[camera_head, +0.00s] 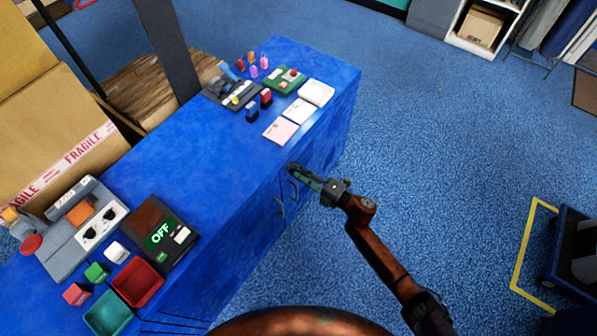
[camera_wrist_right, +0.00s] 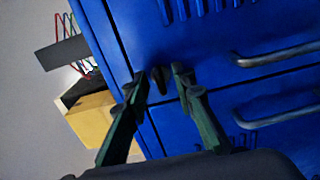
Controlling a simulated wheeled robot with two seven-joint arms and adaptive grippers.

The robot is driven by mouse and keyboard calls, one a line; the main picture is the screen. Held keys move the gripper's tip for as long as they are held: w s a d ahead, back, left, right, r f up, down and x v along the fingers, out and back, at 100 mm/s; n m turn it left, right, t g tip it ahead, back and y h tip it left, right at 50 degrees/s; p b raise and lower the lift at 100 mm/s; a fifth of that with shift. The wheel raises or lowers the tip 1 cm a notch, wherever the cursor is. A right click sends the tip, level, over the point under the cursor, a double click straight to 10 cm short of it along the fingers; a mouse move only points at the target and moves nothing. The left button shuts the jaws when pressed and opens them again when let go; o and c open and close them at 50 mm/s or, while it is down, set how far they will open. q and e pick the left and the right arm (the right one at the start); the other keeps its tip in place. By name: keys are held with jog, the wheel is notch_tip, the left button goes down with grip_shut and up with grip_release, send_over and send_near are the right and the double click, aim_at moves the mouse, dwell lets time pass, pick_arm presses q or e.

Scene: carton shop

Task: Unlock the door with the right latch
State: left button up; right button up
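The blue cabinet (camera_head: 250,215) has doors on its side facing my right arm. In the right wrist view, two blue doors meet at a seam, the upper door (camera_wrist_right: 215,45) having vent slots. Each has a metal bar handle, one upper (camera_wrist_right: 280,54) and one lower (camera_wrist_right: 280,109). A small dark latch (camera_wrist_right: 159,79) sits near the seam at the doors' edge. My right gripper (camera_wrist_right: 159,82) is open, its green-and-black fingers on either side of the latch. Whether a finger touches it is unclear. In the head view the right gripper (camera_head: 297,171) hides the latch. My left gripper is out of view.
A FRAGILE carton (camera_head: 60,150) stands behind.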

jog(key=shift+d, duration=0.1)
jog(key=v, duration=1.2)
